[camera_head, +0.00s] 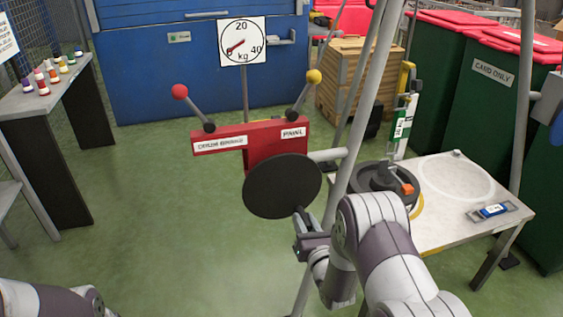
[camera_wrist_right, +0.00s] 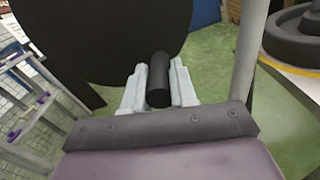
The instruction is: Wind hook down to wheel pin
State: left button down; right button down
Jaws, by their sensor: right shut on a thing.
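My right gripper (camera_head: 306,236) is shut on the black crank handle (camera_wrist_right: 159,80) at the lower edge of the dark round winch disc (camera_head: 275,188). In the right wrist view the handle stands between the two pale fingers (camera_wrist_right: 160,92), and the disc (camera_wrist_right: 95,35) fills the upper left. A black wheel (camera_head: 372,178) lies flat on the light table, with an orange piece (camera_head: 407,189) on it. I cannot make out the wheel pin or the hook clearly. A green-and-white labelled upright part (camera_head: 402,125) stands behind the wheel. My left gripper is out of frame.
A red bar (camera_head: 265,143) carries a red-knobbed lever (camera_head: 180,92) and a yellow-knobbed one (camera_head: 313,77). Grey frame legs (camera_head: 362,105) rise beside the disc.

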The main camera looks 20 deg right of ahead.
jog(key=shift+d+r, duration=0.35)
jog(key=shift+d, duration=0.2)
jog(key=c, duration=0.7)
grip_release()
jog(key=shift+f, duration=0.1)
jog(key=shift+s+p, duration=0.75)
jog(key=shift+s, duration=3.25)
